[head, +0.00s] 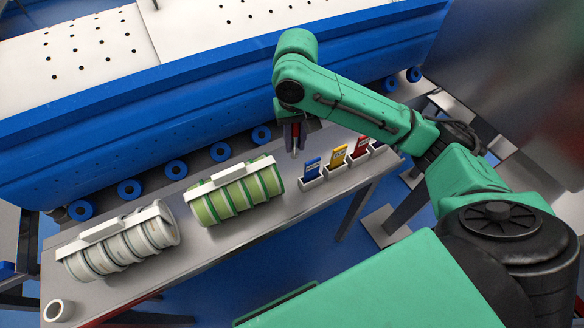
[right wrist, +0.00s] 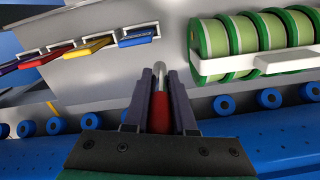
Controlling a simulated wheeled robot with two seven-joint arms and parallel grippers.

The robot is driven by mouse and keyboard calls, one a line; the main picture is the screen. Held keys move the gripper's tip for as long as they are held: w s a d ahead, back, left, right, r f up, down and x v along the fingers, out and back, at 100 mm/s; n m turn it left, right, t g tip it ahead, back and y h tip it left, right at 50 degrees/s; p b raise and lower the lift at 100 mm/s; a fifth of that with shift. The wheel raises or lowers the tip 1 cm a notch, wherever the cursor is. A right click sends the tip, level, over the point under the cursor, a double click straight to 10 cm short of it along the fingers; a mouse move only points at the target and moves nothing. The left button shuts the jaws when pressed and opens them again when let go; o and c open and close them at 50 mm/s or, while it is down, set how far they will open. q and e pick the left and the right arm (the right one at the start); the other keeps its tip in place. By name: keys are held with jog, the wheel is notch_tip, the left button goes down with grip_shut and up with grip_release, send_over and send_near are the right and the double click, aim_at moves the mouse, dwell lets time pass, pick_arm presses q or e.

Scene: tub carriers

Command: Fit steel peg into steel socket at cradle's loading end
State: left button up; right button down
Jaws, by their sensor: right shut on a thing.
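My right gripper (head: 294,126) is shut on a peg (right wrist: 160,104) with a red body and a rounded steel tip. The peg also shows in the head view (head: 295,143), pointing down over the bench between the green tub carrier (head: 230,172) and the card holders. I cannot tell if its tip touches anything. The green carrier holds a row of green and pale tubs under a white bar. A second carrier (head: 114,226) with grey-white tubs lies left of it. I cannot make out the steel socket for certain. My left gripper is not in view.
Small holders with blue (head: 312,168), yellow (head: 338,157) and red (head: 361,146) cards stand at the bench's right. A white ring-shaped cup (head: 58,310) stands at the lower left. A blue machine (head: 150,105) and several blue rollers run along the bench's far side.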

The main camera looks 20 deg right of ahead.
aim_at(295, 159)
notch_tip(295, 159, down, 4)
jog(key=f, duration=0.4)
jog(key=shift+s+f, duration=0.15)
jog(key=shift+s, duration=0.05)
jog(key=shift+w+f, duration=0.1)
jog(key=shift+f, duration=0.1)
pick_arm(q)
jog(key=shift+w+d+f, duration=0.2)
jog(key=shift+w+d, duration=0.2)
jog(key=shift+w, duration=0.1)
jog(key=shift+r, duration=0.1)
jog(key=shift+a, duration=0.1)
pick_arm(e)
jog(key=c, duration=0.7)
grip_release()
jog(key=shift+f, duration=0.1)
jog(key=shift+c, duration=0.2)
